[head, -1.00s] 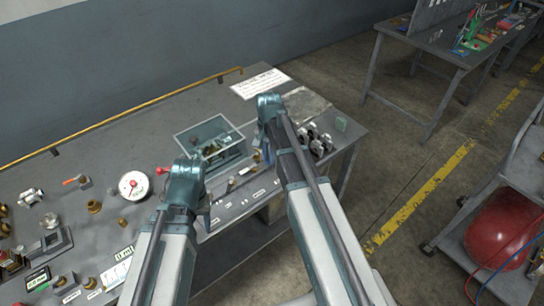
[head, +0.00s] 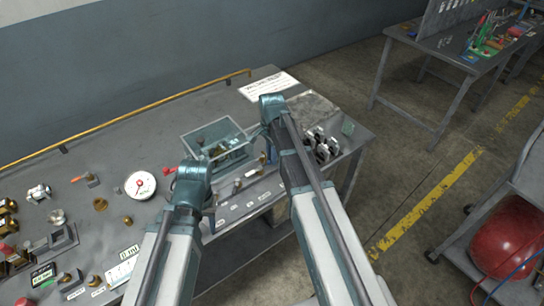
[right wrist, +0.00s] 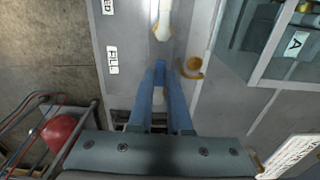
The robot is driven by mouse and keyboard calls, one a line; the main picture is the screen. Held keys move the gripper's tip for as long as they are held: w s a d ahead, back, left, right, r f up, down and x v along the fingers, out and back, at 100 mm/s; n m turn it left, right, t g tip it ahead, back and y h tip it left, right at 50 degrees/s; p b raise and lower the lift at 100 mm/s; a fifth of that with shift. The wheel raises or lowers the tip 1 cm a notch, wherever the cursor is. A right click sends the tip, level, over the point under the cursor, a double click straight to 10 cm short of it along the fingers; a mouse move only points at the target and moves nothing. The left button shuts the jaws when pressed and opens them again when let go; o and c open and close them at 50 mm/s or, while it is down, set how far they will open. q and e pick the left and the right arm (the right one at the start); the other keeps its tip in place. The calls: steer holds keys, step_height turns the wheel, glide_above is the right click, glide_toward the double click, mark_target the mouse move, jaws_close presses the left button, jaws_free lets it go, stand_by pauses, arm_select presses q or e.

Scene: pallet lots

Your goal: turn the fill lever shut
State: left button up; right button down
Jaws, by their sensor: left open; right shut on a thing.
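In the right wrist view, a label reading FILL (right wrist: 112,60) is on the grey panel, left of my right gripper (right wrist: 160,66). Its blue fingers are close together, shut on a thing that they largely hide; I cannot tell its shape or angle. A pale rounded handle (right wrist: 163,20) lies just beyond the fingertips; I cannot tell whether it is the fill lever. A brass hook-shaped part (right wrist: 192,68) is just right of the fingers. In the head view my left gripper (head: 211,222) is mostly hidden behind its arm, open, near the bench's front edge.
A clear-walled box (head: 215,138) stands on the bench between my arms. A brass rail (head: 150,112) runs along the back. A cart with a red tank (head: 510,235) is at right; open floor lies between.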

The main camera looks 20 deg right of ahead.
steer(key=c, duration=0.8)
jaws_free()
steer(key=shift+c, duration=0.2)
